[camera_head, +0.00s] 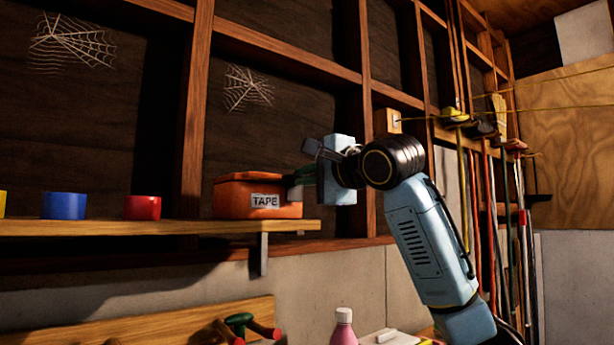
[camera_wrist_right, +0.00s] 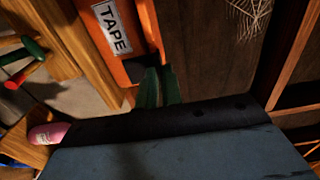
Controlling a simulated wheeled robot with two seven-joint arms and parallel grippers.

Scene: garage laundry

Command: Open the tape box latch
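The orange-red tape box (camera_head: 232,196) with a white TAPE label sits on the wooden shelf. It also shows at the top of the right wrist view (camera_wrist_right: 122,60). My right gripper (camera_head: 293,185) is at the box's right end; its green fingers (camera_wrist_right: 158,88) are close together beside the orange side and seem to touch or nearly touch it. Whether they grip anything cannot be told. The latch cannot be made out; the fingers may cover it. The lid looks down. My left gripper is not in view.
A blue tape roll (camera_head: 63,206) and a red one (camera_head: 142,208) stand left of the box on the shelf (camera_head: 100,228). A metal bracket (camera_head: 259,255) hangs under it. A pink bottle (camera_head: 343,328) and a green-and-red handled thing (camera_head: 240,325) are below. Long-handled tools line the right wall.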

